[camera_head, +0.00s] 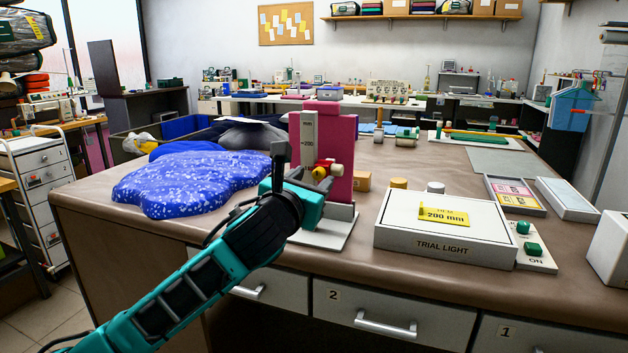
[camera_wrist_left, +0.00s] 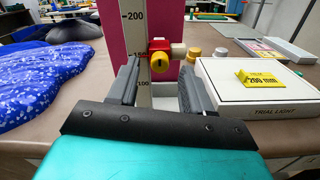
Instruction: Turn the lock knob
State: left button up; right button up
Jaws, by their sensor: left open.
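The lock knob (camera_wrist_left: 159,64) is yellow and sits on a red slider (camera_wrist_left: 160,46) on a grey scale post (camera_wrist_left: 136,60). The post stands before a pink upright panel (camera_head: 341,140) on a pale base plate (camera_head: 330,232). In the head view the knob (camera_head: 319,173) shows beside my left gripper (camera_head: 297,170). My left gripper is open, with the knob beyond and between its two fingers in the left wrist view (camera_wrist_left: 157,88). The fingers do not appear to touch the knob. A white-tipped cylinder (camera_head: 336,170) sticks out to the right of the slider. My right gripper is not in view.
A white TRIAL LIGHT box (camera_head: 420,240) with a yellow 200 mm card (camera_head: 444,214) stands to the right. Green buttons (camera_head: 533,249) sit beside it. Blue speckled fabric (camera_head: 190,182) lies to the left. Drawers (camera_head: 366,308) are below the table edge.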

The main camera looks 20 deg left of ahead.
pick_arm(q)
jog(key=shift+w, duration=0.95)
jog(key=shift+c, duration=0.5)
grip_shut()
